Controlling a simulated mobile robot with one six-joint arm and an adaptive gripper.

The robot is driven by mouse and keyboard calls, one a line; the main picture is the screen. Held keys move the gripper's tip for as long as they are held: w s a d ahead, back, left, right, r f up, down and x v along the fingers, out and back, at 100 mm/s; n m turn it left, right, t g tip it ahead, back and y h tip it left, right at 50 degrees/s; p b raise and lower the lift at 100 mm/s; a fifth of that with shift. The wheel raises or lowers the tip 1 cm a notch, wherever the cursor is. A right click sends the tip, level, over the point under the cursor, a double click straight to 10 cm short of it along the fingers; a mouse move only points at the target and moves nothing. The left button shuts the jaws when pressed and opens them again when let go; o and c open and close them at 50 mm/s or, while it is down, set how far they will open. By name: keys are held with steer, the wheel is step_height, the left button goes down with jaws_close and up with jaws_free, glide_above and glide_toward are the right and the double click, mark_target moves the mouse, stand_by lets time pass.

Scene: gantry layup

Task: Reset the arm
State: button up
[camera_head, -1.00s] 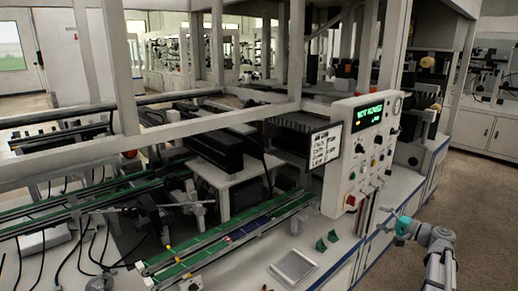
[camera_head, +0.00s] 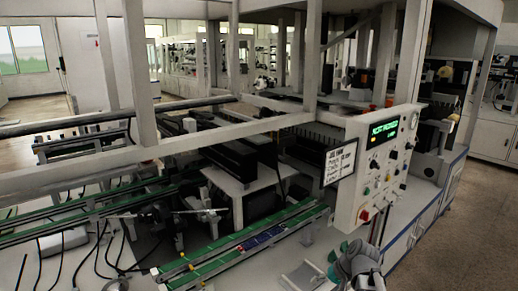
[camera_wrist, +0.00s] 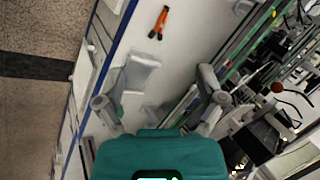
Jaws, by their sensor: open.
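My gripper (camera_wrist: 160,98) shows in the wrist view with its two grey fingers spread wide apart and nothing between them. Its teal body fills the bottom middle of that view. In the head view, part of my arm (camera_head: 358,268) is at the bottom right, in front of the white worktop and below the control panel (camera_head: 376,160). The fingertips cannot be made out clearly there.
A pale flat tray (camera_head: 300,276) lies on the worktop left of my arm; a pale tray also shows in the wrist view (camera_wrist: 141,71). Orange-handled pliers (camera_wrist: 160,22) lie beyond it. Green conveyor rails (camera_head: 240,243) and gantry posts stand to the left. Open floor (camera_head: 470,215) lies right.

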steer(key=s+a+n+g+h+p, duration=0.1)
steer(key=s+a+n+g+h, duration=0.1)
steer(key=s+h, duration=0.3)
steer(key=shift+s+a+f+n, duration=0.35)
steer(key=shift+s+a, duration=0.35)
steer(key=shift+s, duration=0.5)
